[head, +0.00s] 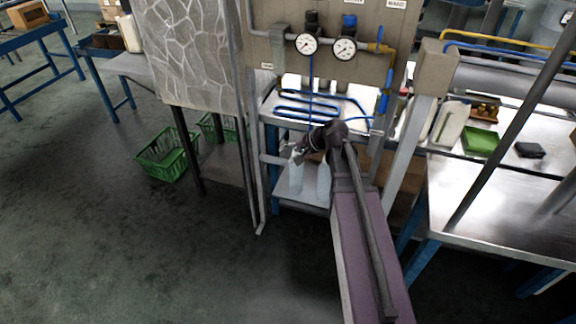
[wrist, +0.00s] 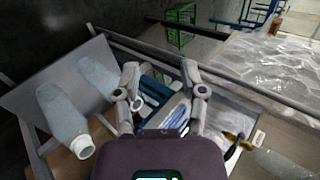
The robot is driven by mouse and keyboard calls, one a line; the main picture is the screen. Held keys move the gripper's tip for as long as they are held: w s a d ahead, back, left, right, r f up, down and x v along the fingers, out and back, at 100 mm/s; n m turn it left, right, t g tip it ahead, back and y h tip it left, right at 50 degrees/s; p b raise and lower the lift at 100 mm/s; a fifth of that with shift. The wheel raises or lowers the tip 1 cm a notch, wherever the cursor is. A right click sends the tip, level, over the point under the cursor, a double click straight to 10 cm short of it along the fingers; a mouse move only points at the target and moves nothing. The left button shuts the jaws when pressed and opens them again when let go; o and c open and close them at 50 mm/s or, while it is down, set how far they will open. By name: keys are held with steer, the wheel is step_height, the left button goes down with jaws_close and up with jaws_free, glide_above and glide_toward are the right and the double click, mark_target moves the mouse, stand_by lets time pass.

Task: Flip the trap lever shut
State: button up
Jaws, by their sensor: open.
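My gripper (head: 301,154) is at the front of the filling stand, below the gauge panel (head: 330,62) and just above the clear bottles on the lower shelf. In the wrist view its two fingers (wrist: 162,82) are spread apart with nothing held. Blue pipes and a pale blue-and-white part (wrist: 174,113) show beyond and between the fingers, apart from them as far as I can tell. A yellow fitting (head: 380,48) sits right of the gauges, with a blue valve part (head: 383,104) lower down. I cannot tell which part is the trap lever; my arm hides some of the stand.
Two clear bottles (head: 296,177) (head: 323,182) stand on the lower shelf (head: 281,188), close under my gripper. Blue looped tubing (head: 300,112) lies above. A green crate (head: 163,154) is on the floor at left. A steel table (head: 510,207) is at right. Floor at left front is clear.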

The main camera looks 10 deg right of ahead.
steer(key=shift+s+a+f+n+g+h+p, duration=0.2)
steer(key=shift+s+f+n+g+h, duration=0.15)
steer(key=shift+s, duration=0.45)
steer(key=shift+s+a+f+n+g+h+p, duration=0.2)
steer(key=shift+s+n+h, duration=0.25)
steer(key=shift+s, duration=0.35)
steer(key=shift+s+a+f+n+g+h+p, duration=0.2)
steer(key=shift+s+n+g+h, duration=0.15)
steer(key=shift+s, duration=0.45)
steer(key=shift+w, duration=0.1)
steer(key=w+d+r+m+t+y+b, duration=0.1)
steer(key=w+d+r+m+t+y, duration=0.1)
steer(key=w, duration=0.6)
steer(key=w+d+r+m+t+y+b, duration=0.2)
steer(key=w+d+r+m+t+y, duration=0.1)
steer(key=w+d, duration=0.3)
steer(key=w+d+r+m+t+y+b, duration=0.2)
steer(key=w+d+r+m+y, duration=0.1)
steer(key=w, duration=0.6)
step_height(320, 180, up, 2)
steer(key=shift+w+d+r+m+t, duration=0.1)
steer(key=shift+w+d+m+t, duration=0.25)
steer(key=shift+d+m, duration=0.45)
